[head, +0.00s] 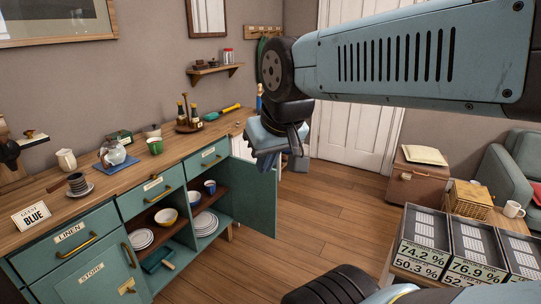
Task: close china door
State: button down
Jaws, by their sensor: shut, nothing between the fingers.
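The teal china door (255,201) stands open at the right end of the sideboard, swung out from the cabinet front. The open cabinet (178,240) shows bowls on a brown shelf (182,210) and stacked plates (204,223) below. My gripper (267,160) hangs from the arm near the top of the open door and overlaps it in the picture. It is shut and empty. I cannot tell whether it touches the door; its fingertips are hard to make out.
The sideboard top (120,173) holds a glass jug (113,152), cups and a bottle rack (188,117). Wood floor (320,215) is clear right of the door. Labelled bins (450,247) stand at lower right, near a brown chest (414,185) and sofa (515,175).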

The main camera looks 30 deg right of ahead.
aim_at(255, 194)
jog(key=z, duration=0.4)
jog(key=i, duration=1.5)
jog(key=u, duration=0.2)
